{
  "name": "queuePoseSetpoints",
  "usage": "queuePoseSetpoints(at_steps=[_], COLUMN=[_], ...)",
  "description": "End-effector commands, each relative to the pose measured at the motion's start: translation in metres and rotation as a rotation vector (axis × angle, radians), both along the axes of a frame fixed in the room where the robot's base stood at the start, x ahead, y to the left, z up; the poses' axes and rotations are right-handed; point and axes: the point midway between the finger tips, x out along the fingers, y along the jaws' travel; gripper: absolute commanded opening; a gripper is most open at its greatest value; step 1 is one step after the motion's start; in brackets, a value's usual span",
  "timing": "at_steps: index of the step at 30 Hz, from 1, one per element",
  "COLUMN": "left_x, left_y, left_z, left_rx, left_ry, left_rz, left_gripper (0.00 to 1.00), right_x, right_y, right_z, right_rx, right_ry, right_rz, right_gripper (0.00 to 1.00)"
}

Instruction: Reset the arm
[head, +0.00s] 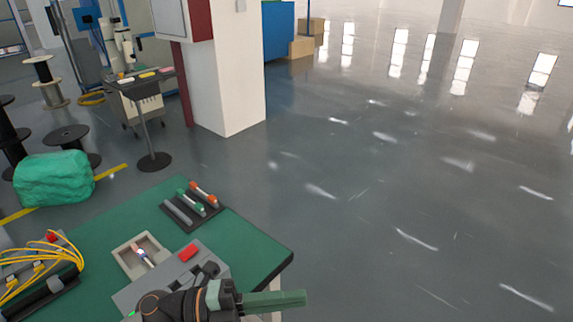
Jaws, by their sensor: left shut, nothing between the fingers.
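My left gripper (300,297) is at the bottom centre of the head view, over the front right corner of the green-topped table (251,242). Its green fingers point right, past the table edge, and are closed together with nothing held. My left arm's dark wrist covers part of a grey box with a red part on top (188,253). My right gripper is not in view.
On the table are a black rack (178,213) with red and green handled tools, a small tray (122,257) with a small item, and yellow cables (68,261) at left. Cable spools, a green wrapped bundle (52,178) and a white pillar (228,80) stand beyond. Floor at right is clear.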

Motion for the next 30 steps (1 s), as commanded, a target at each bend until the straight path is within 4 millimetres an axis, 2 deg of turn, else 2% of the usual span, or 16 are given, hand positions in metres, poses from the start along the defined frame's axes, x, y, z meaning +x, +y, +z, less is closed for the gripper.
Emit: queuePoseSetpoints(at_steps=[2, 5, 8, 10, 13, 15, 18, 21, 24, 30], left_x=[0.019, 0.046, 0.061, 0.059, 0.035, 0.011, -0.027, -0.057, -0.074, -0.08], left_y=[0.008, 0.036, 0.074, 0.102, 0.134, 0.149, 0.162, 0.168, 0.171, 0.171], left_z=[0.003, -0.013, -0.057, -0.101, -0.166, -0.206, -0.248, -0.274, -0.288, -0.292], left_rx=[-0.177, -0.344, -0.451, -0.493, -0.507, -0.497, -0.472, -0.446, -0.429, -0.423], left_ry=[0.162, 0.38, 0.629, 0.82, 1.078, 1.238, 1.426, 1.558, 1.63, 1.655], left_rz=[0.18, 0.427, 0.685, 0.863, 1.077, 1.193, 1.31, 1.381, 1.417, 1.428], left_gripper=[0.0, 0.0, 0.0, 0.0, 0.0, 0.0, 0.0, 0.0, 0.0, 0.0], right_x=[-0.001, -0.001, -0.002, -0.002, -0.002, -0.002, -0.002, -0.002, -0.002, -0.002], right_y=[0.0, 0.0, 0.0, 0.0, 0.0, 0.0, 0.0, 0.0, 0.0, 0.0], right_z=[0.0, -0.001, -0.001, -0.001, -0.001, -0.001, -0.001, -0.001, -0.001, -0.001], right_rx=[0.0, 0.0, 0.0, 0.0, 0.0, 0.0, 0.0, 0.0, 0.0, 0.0], right_ry=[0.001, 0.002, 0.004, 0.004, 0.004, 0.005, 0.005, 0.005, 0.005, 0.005], right_rz=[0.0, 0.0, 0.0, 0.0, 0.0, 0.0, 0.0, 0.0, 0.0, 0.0], right_gripper=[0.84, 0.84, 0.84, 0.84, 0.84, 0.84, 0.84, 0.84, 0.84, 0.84])
